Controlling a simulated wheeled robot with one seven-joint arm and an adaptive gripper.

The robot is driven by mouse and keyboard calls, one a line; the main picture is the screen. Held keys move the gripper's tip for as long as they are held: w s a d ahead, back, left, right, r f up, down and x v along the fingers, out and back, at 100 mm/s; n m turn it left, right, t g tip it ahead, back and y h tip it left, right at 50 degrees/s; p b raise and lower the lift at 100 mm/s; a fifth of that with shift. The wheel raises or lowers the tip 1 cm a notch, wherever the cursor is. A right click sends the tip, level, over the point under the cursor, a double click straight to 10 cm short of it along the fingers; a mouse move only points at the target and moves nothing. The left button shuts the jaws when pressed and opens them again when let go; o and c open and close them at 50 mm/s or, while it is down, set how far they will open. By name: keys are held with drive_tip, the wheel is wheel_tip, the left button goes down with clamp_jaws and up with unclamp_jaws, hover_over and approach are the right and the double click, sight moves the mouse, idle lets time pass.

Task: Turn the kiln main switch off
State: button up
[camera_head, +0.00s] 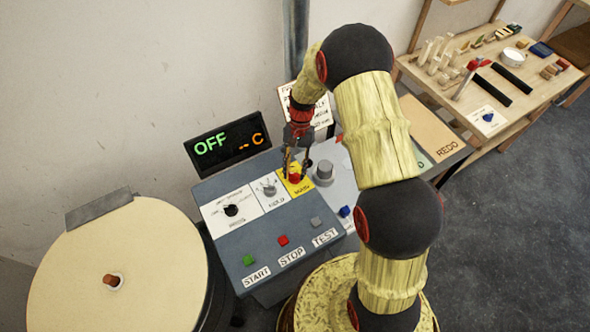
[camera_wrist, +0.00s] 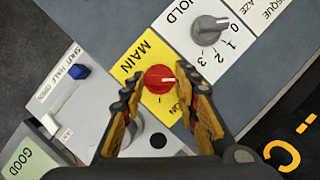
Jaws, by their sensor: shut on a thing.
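The kiln main switch is a red round knob (camera_wrist: 154,84) on a yellow plate (camera_wrist: 130,65) marked MAIN. In the wrist view its white mark points right; ON is readable at the plate's lower right, and any OFF mark is hidden. My gripper (camera_wrist: 161,77) is shut on the knob, one finger on each side. In the head view my gripper (camera_head: 298,160) reaches down to the red knob (camera_head: 294,178) on the kiln's control panel (camera_head: 262,239). The display (camera_head: 229,143) reads OFF and "-- C".
A HOLD dial (camera_wrist: 208,30) sits beside the yellow plate. Green START (camera_head: 249,260), red STOP (camera_head: 283,240) and grey TEST (camera_head: 316,221) buttons lie along the front. A grey knob (camera_head: 323,172) and a blue lever (camera_wrist: 80,71) stand nearby. The round kiln (camera_head: 115,265) is at left.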

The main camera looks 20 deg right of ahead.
drive_tip(key=o, duration=1.2)
drive_tip(key=shift+c, duration=0.2)
drive_tip(key=v, duration=1.2)
drive_tip(key=shift+a, duration=0.15)
